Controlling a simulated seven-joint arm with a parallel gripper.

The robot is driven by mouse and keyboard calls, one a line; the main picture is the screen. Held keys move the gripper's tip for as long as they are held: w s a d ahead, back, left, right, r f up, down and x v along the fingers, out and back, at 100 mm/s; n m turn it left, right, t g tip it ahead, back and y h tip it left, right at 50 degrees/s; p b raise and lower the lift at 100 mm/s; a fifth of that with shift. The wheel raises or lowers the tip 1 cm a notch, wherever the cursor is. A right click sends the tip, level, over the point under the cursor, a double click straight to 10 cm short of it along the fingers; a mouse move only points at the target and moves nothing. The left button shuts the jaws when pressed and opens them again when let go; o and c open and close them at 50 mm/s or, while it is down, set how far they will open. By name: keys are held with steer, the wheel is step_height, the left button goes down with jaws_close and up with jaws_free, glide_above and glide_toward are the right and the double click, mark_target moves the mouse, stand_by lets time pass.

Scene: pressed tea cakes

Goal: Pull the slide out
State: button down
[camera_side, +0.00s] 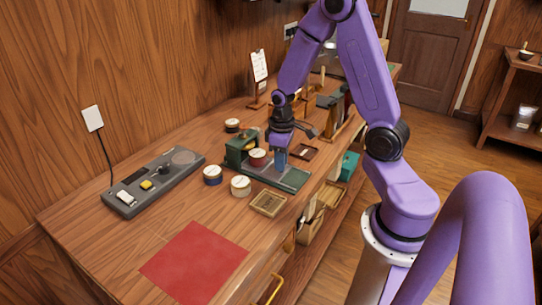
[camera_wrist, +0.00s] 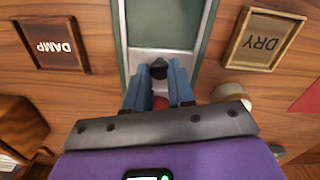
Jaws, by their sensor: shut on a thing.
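The green press (camera_side: 238,148) stands on the wooden bench, with a long green-edged bed (camera_side: 292,180) running out to the right. In the wrist view the bed has a green rim and a pale metal slide (camera_wrist: 150,55) between its sides. A dark knob (camera_wrist: 158,68) sits on the slide. My gripper (camera_side: 280,166) points down over the bed. In the wrist view its blue fingers (camera_wrist: 159,78) are closed around the knob. How far the slide reaches into the press is hidden by my gripper.
Trays marked DAMP (camera_wrist: 55,45) and DRY (camera_wrist: 262,40) lie either side of the bed. A grey console (camera_side: 140,195) and red mat (camera_side: 190,264) lie left and in front.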

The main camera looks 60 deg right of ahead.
steer(key=s, duration=0.5)
steer(key=shift+s, duration=0.4)
steer(key=c, duration=1)
jaws_free()
steer(key=shift+s, duration=0.1)
steer(key=shift+o, duration=0.2)
steer(key=shift+w+r, duration=0.2)
steer(key=shift+r, duration=0.25)
step_height(320, 180, up, 16)
steer(key=shift+r, duration=0.25)
steer(key=shift+s, duration=0.1)
